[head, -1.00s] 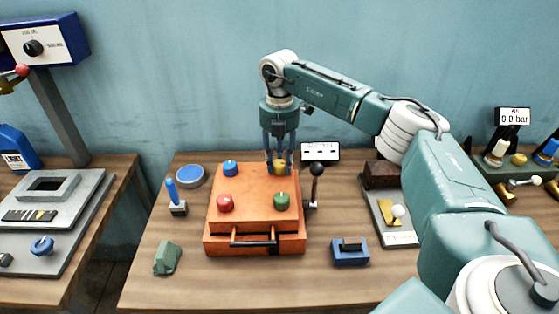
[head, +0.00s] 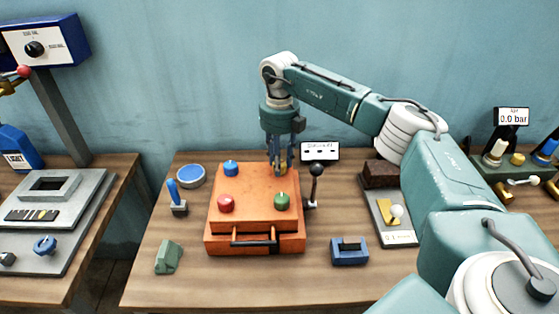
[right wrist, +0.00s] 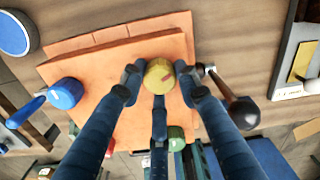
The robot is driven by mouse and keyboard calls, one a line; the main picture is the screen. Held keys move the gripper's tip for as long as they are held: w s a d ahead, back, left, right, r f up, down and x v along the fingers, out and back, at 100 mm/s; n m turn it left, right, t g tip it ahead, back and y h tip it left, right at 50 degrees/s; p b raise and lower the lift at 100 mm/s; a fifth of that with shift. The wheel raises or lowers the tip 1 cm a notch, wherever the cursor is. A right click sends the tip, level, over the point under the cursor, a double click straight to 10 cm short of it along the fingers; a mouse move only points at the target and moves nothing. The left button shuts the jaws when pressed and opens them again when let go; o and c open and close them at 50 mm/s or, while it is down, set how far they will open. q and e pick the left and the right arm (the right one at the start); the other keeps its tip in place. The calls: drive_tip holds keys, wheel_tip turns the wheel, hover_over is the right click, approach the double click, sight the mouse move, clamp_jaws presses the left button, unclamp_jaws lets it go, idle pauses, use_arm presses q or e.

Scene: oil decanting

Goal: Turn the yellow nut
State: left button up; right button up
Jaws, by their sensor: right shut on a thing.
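The yellow nut (right wrist: 159,76) sits at the back right of the orange box (head: 254,212). In the head view the nut (head: 281,168) is partly hidden by my fingers. My right gripper (head: 279,167) points straight down over it. In the right wrist view its blue fingers (right wrist: 160,85) are closed around the nut. The box top also bears a blue nut (head: 231,168), a red nut (head: 226,204) and a green nut (head: 282,201). My left gripper is not in view.
A black-knobbed lever (head: 316,172) stands close at the box's right side. A blue-handled switch (head: 175,197) and a round blue lid (head: 190,176) are to the left. A green block (head: 168,257) and a blue block (head: 349,252) lie in front.

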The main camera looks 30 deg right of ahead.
drive_tip(key=n, duration=1.2)
drive_tip(key=shift+r, duration=0.1)
idle(0.6)
drive_tip(key=o, duration=1.1)
drive_tip(key=shift+o, duration=0.2)
wheel_tip(320, 180, up, 12)
